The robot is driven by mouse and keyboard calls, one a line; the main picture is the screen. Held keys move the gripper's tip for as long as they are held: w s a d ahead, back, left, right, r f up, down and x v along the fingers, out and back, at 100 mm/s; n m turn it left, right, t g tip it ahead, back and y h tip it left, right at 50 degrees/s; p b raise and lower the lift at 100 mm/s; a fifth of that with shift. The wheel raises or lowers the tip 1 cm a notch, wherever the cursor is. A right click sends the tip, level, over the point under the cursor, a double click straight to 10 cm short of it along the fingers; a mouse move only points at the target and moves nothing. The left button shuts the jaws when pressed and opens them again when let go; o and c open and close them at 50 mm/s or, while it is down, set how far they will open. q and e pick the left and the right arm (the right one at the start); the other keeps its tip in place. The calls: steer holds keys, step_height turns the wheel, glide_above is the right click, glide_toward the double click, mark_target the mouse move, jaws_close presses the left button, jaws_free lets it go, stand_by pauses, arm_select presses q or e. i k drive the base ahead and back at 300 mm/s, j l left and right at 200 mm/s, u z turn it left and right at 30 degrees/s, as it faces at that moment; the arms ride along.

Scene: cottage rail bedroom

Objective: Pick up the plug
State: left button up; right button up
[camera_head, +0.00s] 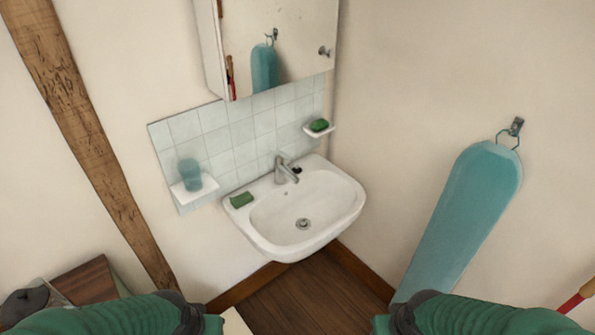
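A white washbasin (335,206) is mounted in the corner, below a tiled splashback. A small dark object (297,170), which looks like the plug, sits on the basin's back rim just right of the metal tap (285,168). It is too small to make out in detail. The round drain (303,223) shows uncovered in the bowl. My two green-sleeved arms enter at the bottom left and bottom right, well short of the basin. Both grippers are out of view.
A green block (241,200) lies on the basin's left rim. A soap dish (332,129) and a shelf (187,195) with a blue cup (189,172) flank it. A mirrored cabinet (290,50) hangs above. A teal board (462,205) hangs right.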

mark_target(296, 169)
steer(key=l+u, duration=0.15)
steer(key=l, duration=0.2)
steer(key=i+l+u, duration=0.4)
steer(key=l, duration=0.25)
steer(key=i+l+u, duration=0.2)
steer(key=l, duration=0.2)
steer(key=i+l+u, duration=0.2)
steer(key=l, duration=0.2)
steer(key=i+l+u, duration=0.3)
steer(key=i+l, duration=0.05)
steer(key=i, duration=0.1)
